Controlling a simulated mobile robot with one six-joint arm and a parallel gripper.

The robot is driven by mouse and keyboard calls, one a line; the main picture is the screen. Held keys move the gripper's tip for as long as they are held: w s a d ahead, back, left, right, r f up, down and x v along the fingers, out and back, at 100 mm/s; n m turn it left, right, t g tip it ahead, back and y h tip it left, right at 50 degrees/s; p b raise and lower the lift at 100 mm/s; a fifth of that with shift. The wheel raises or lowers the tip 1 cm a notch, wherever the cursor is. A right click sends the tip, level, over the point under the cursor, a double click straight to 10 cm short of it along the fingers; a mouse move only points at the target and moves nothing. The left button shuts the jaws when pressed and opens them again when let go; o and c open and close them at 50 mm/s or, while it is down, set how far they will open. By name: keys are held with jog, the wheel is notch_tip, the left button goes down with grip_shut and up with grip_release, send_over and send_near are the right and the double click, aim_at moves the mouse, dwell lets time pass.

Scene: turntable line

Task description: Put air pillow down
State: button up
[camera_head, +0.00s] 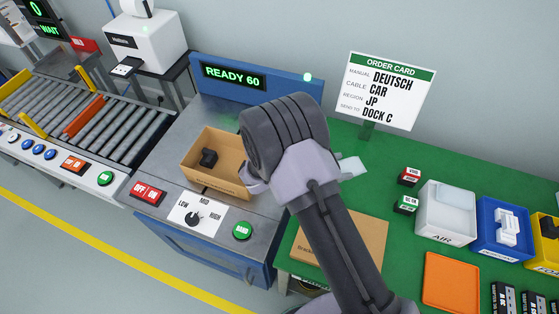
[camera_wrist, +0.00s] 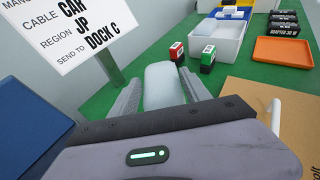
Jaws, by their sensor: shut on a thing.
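My gripper (camera_wrist: 162,80) is shut on a pale air pillow (camera_wrist: 164,92), which sits between its two grey fingers in the wrist view. The pillow is above the green bench, near the order card's post. In the head view a pale piece of the pillow (camera_head: 352,167) shows to the right of my wrist, and my arm hides most of the gripper. An open cardboard box (camera_head: 225,178) stands on the grey machine top, left of my wrist, with a black item (camera_head: 208,158) inside. The white AIR bin (camera_head: 440,236) stands on the bench to the right.
A folded cardboard piece (camera_head: 372,225) lies on the bench under my arm. An orange tray (camera_head: 450,283), a blue bin (camera_head: 500,247) and two small stamps (camera_head: 408,177) are to the right. The order card (camera_head: 387,88) stands behind. A roller conveyor (camera_head: 95,115) is at left.

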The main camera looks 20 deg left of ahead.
jog(key=w+a+r+n+t+y, duration=0.15)
jog(key=a+n+t+y, duration=0.3)
jog(key=a, duration=1.35)
notch_tip(320, 180, up, 3)
jog(key=n+t+y+p, duration=0.1)
jog(key=n+t+y, duration=0.1)
jog(key=n+y, duration=0.45)
send_over(226, 175)
jog(key=shift+m, duration=0.3)
jog(key=f+b, duration=0.2)
jog(key=f, duration=0.8)
jog(key=shift+a+f+b, duration=0.1)
jog(key=shift+a+b, duration=0.1)
jog(key=shift+b, duration=0.2)
jog(key=shift+f+b, duration=0.45)
jog(key=shift+b, duration=0.15)
jog(key=shift+d+f, duration=0.1)
jog(key=o, duration=1.3)
